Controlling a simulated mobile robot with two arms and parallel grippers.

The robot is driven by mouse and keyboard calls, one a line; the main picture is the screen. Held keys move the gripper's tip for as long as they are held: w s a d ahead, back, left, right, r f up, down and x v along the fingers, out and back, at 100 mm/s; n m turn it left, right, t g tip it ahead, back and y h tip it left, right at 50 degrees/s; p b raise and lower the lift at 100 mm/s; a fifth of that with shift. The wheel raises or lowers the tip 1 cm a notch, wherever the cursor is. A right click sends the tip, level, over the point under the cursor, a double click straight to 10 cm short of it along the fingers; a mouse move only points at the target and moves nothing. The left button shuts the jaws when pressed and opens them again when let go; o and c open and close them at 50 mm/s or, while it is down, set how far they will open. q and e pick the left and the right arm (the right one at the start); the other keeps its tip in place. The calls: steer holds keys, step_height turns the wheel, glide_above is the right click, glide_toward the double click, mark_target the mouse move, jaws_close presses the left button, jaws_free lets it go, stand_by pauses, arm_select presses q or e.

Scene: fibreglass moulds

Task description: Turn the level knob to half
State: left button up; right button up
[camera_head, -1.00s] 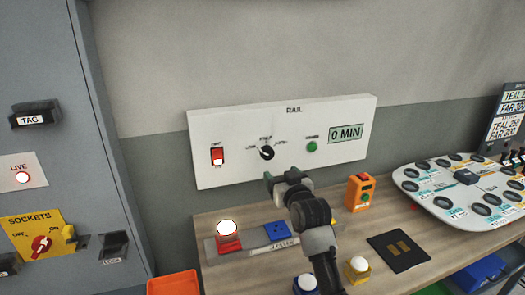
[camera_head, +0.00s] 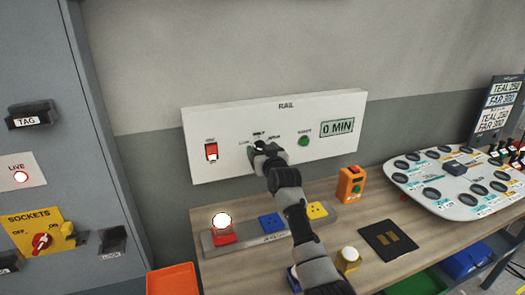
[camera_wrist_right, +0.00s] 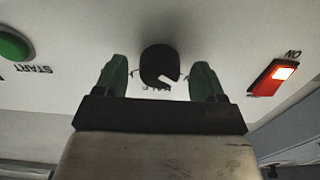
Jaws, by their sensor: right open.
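The level knob is a round black knob (camera_wrist_right: 160,66) with a pale pointer mark on the white RAIL panel (camera_head: 215,175). In the head view my right gripper (camera_head: 262,152) is up at the panel and covers most of the knob. In the right wrist view the gripper (camera_wrist_right: 160,85) is open, with one green finger on each side of the knob and a gap on both sides. The knob's printed labels are partly hidden and too small to read surely. My left gripper is in neither view.

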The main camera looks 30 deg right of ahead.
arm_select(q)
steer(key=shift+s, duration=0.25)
arm_select(e)
steer(key=c, duration=0.9)
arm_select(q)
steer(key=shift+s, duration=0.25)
arm_select(e)
steer(key=shift+m, duration=0.3)
arm_select(q)
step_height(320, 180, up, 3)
steer(key=p, duration=0.3)
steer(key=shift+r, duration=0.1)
arm_select(e)
steer(key=m, duration=1.1)
